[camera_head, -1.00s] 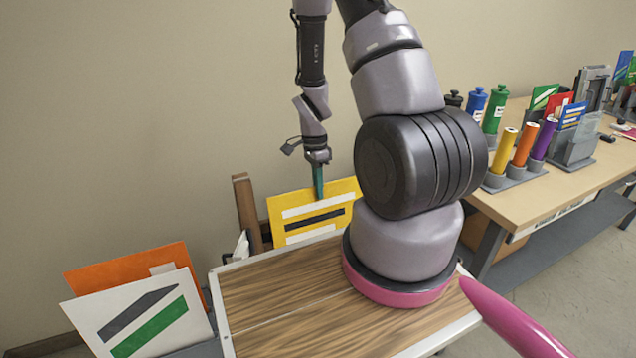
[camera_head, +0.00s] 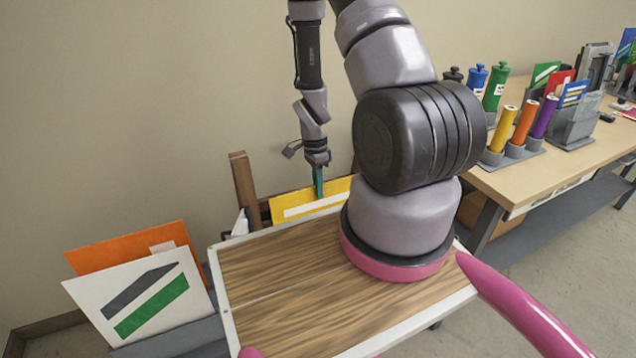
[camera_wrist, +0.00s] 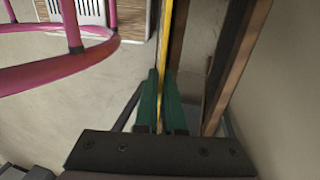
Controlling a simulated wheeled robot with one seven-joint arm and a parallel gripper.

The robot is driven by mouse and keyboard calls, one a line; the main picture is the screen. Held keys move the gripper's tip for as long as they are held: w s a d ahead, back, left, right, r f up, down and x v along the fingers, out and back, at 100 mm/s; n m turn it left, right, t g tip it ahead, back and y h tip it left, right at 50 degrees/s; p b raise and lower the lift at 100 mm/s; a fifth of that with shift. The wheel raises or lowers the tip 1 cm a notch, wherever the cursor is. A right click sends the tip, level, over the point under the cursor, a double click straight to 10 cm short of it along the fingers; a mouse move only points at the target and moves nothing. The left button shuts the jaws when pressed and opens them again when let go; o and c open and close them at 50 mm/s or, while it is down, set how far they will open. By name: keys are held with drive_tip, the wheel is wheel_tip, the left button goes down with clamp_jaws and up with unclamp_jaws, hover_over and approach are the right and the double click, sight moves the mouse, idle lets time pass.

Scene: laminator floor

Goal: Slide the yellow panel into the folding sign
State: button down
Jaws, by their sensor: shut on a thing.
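The yellow panel (camera_head: 312,199) with a white stripe shows behind the far edge of my wood-topped base in the head view. Its lower part is hidden by that top. My gripper (camera_head: 318,182) points down and is shut on the panel's top edge. In the wrist view the panel (camera_wrist: 172,60) appears edge-on as a thin yellow strip between the green fingers (camera_wrist: 160,100). The folding sign's brown wooden frame (camera_head: 245,192) stands upright beside the panel's left edge. It also shows in the wrist view (camera_wrist: 232,65), running alongside the panel. How far the panel sits inside the frame is hidden.
An orange panel (camera_head: 130,248) and a white panel with grey and green stripes (camera_head: 140,305) lean in a grey holder at left. A workbench (camera_head: 500,180) with coloured bottles and tubes stands at right. The beige wall is close behind the sign.

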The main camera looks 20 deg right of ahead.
drive_tip(key=shift+s+f, duration=0.15)
drive_tip(key=shift+f, duration=0.8)
drive_tip(key=c, duration=0.9)
unclamp_jaws()
drive_tip(key=shift+c, duration=0.2)
drive_tip(key=shift+r, duration=0.1)
wheel_tip(320, 180, up, 11)
drive_tip(key=w, duration=0.2)
drive_tip(key=shift+f, duration=0.2)
